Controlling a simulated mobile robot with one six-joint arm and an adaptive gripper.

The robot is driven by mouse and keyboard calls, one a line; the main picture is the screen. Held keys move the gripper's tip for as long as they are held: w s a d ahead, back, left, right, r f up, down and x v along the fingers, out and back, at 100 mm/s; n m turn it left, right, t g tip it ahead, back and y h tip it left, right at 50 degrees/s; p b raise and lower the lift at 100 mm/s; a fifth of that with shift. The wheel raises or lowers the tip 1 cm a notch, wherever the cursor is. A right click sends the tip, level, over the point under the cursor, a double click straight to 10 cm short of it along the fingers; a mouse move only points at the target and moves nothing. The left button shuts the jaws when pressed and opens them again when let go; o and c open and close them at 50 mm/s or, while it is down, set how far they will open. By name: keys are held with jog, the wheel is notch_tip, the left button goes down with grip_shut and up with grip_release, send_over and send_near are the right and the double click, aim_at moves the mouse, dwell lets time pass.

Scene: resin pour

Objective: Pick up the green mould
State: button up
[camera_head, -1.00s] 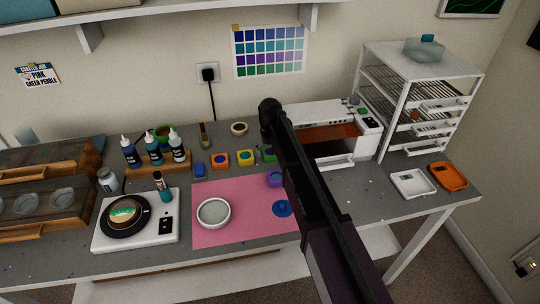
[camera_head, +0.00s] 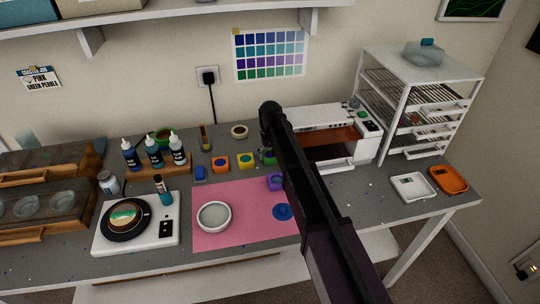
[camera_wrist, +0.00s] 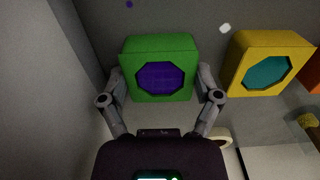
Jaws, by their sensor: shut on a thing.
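The green mould (camera_wrist: 128,62) is a block with an eight-sided purple hollow, seen in the wrist view between the two fingers. My gripper (camera_wrist: 160,88) is shut on it, one finger against each side. In the head view the green mould (camera_head: 267,157) shows only as a small green patch, mostly hidden behind my arm. I cannot tell whether it is clear of the bench. My gripper is hidden there too.
A yellow mould (camera_wrist: 237,78) with a teal hollow stands close beside the green one. Orange (camera_head: 213,168) and blue (camera_head: 200,178) moulds stand further left. A pink mat (camera_head: 240,237) lies in front, and a white machine (camera_head: 350,153) stands at right.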

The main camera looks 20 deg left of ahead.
notch_tip(320, 180, up, 18)
jog(key=p, duration=1.7)
jog(key=shift+f, duration=0.15)
